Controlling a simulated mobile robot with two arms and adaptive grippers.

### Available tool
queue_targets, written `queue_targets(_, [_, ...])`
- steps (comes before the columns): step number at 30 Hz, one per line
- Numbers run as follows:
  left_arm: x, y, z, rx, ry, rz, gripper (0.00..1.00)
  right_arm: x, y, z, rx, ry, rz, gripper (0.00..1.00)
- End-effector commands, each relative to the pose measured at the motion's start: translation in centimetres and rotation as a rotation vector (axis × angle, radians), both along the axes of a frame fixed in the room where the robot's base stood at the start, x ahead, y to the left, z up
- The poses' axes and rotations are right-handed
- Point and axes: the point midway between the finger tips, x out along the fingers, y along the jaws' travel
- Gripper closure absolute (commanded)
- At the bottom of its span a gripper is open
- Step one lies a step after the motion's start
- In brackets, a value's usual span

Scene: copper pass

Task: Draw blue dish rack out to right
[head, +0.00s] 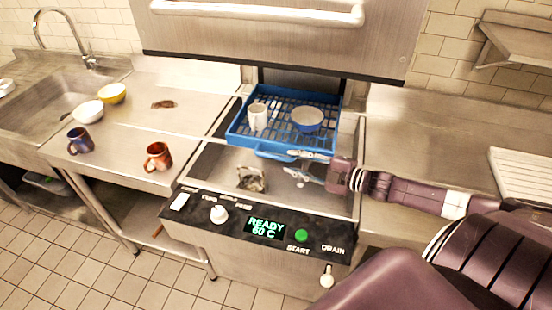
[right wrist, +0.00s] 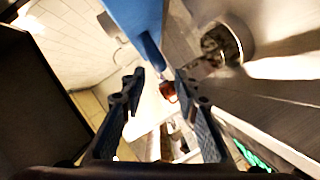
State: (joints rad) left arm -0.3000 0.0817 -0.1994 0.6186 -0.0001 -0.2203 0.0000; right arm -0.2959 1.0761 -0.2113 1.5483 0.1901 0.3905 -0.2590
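The blue dish rack (head: 240,137) sits in the dishwasher under the raised hood, with a white mug (head: 258,117) and a grey-blue bowl (head: 307,119) in it. Its blue front handle (head: 272,152) faces the front. My right gripper (head: 291,162) comes in from the right at the front of the rack, close to the handle. Its fingers (right wrist: 157,85) are apart in the right wrist view, with the blue handle (right wrist: 150,50) just beyond the gap between them. Whether they touch it is not clear. My left gripper is not in view.
The dishwasher's control panel (head: 262,228) reads READY 60 C. The left counter holds an orange mug (head: 158,157), a blue mug (head: 80,140) and two bowls.

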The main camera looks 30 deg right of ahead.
Motion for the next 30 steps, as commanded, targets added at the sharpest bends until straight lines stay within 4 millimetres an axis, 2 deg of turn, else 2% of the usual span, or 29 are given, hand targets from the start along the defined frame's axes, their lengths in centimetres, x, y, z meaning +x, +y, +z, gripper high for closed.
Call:
queue_targets(12, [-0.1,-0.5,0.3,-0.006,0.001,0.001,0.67,4.1,1.7,-0.7,0.000,-0.004,0.000,0.71])
queue_targets(18, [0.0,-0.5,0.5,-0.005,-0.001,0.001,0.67,5.5,2.2,-1.2,0.001,-0.001,-0.001,0.71])
queue_targets(30, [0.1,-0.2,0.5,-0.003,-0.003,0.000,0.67,6.1,2.5,-1.5,0.000,0.002,-0.001,0.71])
